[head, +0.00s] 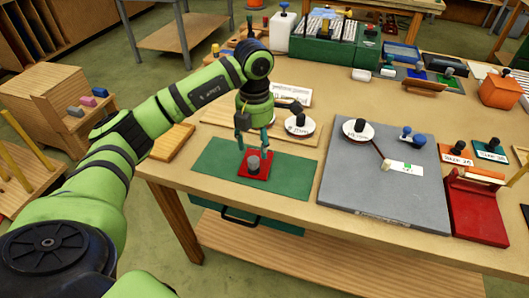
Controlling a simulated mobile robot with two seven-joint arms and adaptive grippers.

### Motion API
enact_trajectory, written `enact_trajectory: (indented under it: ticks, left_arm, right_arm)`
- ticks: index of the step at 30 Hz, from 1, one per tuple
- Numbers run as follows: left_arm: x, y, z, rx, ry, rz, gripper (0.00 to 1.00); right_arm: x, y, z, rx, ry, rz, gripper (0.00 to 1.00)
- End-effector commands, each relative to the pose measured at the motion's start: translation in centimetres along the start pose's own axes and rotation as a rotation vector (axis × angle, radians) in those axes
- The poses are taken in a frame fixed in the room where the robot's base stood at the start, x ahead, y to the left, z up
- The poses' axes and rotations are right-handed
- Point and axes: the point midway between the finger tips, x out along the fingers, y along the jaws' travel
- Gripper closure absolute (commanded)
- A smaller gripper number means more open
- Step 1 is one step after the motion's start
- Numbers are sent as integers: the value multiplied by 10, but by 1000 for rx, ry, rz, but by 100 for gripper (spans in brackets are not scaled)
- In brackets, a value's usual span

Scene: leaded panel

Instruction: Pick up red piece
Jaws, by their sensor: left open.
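The red piece (248,174) is a flat square with an upright grey cylindrical knob (254,163) on it. It lies on the green mat (292,181) near the table's front edge. My left gripper (254,148) points down just above the knob, with its fingers apart and nothing between them. Whether a finger touches the knob cannot be told. My right gripper is not in view.
A grey board (385,180) with a white disc and a small white card lies right of the mat. A red block (478,205) stands at the right. A green machine (335,50) stands farther back.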

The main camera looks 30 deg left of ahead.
Motion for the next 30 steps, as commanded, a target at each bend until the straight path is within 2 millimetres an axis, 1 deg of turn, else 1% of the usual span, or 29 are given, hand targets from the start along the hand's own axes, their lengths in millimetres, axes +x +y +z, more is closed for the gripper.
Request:
enact_trajectory:
  ticks: [6,9,10,12,15,19,22,23,24,26,27,30]
  left_arm:
    - [23,0,-1,0,6,-5,42]
    - [38,0,-1,1,7,-5,42]
    - [44,0,-1,1,5,-5,42]
    - [54,0,0,2,3,-5,42]
    - [61,0,0,2,1,-3,42]
    - [64,0,0,2,-1,-2,42]
    - [64,0,0,2,-1,-2,42]
    - [64,0,0,2,-1,-2,54]
    - [64,0,0,2,-1,-2,70]
    - [64,0,0,2,-1,-2,94]
    - [63,0,1,2,-1,-3,99]
    - [63,0,1,2,-1,-3,99]
  right_arm:
    - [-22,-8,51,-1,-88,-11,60]
    - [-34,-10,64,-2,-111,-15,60]
    - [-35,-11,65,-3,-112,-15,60]
    - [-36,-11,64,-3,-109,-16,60]
    - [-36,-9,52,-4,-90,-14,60]
    - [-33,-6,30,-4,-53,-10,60]
    - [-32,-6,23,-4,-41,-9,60]
    - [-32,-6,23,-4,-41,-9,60]
    - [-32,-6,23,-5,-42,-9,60]
    - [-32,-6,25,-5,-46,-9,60]
    - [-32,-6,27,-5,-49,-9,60]
    - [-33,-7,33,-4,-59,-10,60]
